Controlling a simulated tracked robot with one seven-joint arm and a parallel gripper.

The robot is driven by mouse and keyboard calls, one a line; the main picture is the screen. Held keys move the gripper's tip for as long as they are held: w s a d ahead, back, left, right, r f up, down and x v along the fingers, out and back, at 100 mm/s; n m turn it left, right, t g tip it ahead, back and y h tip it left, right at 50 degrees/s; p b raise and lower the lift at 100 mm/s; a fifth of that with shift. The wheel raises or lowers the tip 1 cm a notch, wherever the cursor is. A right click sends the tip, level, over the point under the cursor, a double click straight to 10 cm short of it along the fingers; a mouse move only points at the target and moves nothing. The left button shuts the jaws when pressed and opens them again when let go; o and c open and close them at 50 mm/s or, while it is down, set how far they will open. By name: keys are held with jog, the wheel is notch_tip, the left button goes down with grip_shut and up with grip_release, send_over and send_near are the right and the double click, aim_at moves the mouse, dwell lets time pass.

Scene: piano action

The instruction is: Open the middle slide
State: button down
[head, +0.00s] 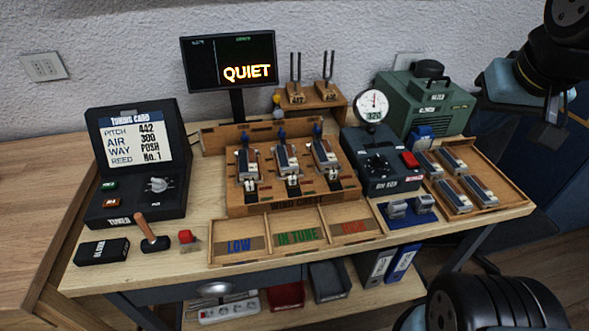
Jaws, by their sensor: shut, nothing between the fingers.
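The wooden wind chest (290,205) stands in the middle of the bench, with three metal reed stations side by side on top. The middle station (287,160) sits between a left one (247,165) and a right one (325,155). My gripper (547,132) is shut and empty at the upper right, in the air well away from the chest.
A wooden tray (210,256) marked LOW, IN TUNE and HIGH lies before the chest. A gauge unit (380,180), a green blower box (428,105) and a tray of reeds (515,196) stand right. The screen (205,65) reads QUIET.

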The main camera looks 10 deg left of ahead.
jog(key=c, duration=1.8)
grip_release()
jog(key=shift+c, duration=0.2)
jog(key=shift+o, duration=1.4)
jog(key=shift+w+a, duration=0.3)
jog(key=o, duration=0.6)
jog(key=shift+n+g+y, duration=0.4)
jog(key=shift+n+g, duration=0.2)
jog(key=shift+g, duration=0.2)
jog(key=w+a, duration=0.1)
jog(key=a, duration=0.1)
jog(key=w+a, duration=0.4)
jog(key=shift+w+f, duration=0.15)
jog(key=shift+f, duration=0.2)
jog(key=shift+c, duration=0.2)
jog(key=n+g, duration=0.2)
jog(key=g, duration=0.2)
send_over(292, 176)
notch_tip(292, 176, down, 10)
jog(key=shift+h, duration=0.4)
notch_tip(292, 176, down, 14)
jog(key=shift+r, duration=0.2)
jog(key=shift+c, duration=0.3)
